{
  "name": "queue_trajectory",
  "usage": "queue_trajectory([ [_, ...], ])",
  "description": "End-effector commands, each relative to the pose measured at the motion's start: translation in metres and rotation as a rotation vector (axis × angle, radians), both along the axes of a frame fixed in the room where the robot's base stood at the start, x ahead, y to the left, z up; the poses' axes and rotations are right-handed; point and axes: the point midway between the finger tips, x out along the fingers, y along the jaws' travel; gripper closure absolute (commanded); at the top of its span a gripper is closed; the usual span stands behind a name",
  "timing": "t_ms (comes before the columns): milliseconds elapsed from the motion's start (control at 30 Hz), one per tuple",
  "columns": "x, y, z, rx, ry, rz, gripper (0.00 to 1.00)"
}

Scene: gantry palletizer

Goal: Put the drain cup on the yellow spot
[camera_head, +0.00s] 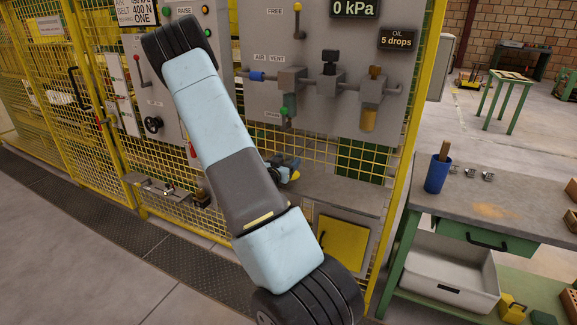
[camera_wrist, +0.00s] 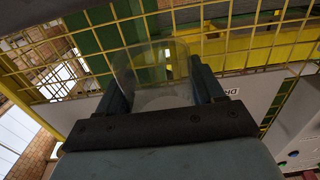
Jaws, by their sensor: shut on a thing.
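The drain cup (camera_wrist: 150,82) looks like a clear, see-through cup in the wrist view. It sits between the two dark fingers of my gripper (camera_wrist: 158,68), which is shut on it. In the head view my own arm crosses the middle and hides most of the gripper; only a small part of it (camera_head: 287,168) shows at the arm's right edge, above a grey ledge (camera_head: 350,188). I cannot make out the cup there.
A workbench (camera_head: 505,195) with a blue cup (camera_head: 437,173) stands at right. The ledge right of my arm looks clear.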

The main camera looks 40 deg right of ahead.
Motion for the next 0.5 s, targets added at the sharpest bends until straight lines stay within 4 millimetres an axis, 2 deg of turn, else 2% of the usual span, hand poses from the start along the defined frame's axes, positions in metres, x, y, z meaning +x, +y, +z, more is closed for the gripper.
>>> queue_trajectory([
  [267, 0.006, -0.015, -0.009, -0.001, 0.000, 0.000, 0.62],
  [500, 0.016, -0.039, -0.029, -0.001, 0.002, 0.001, 0.62],
])
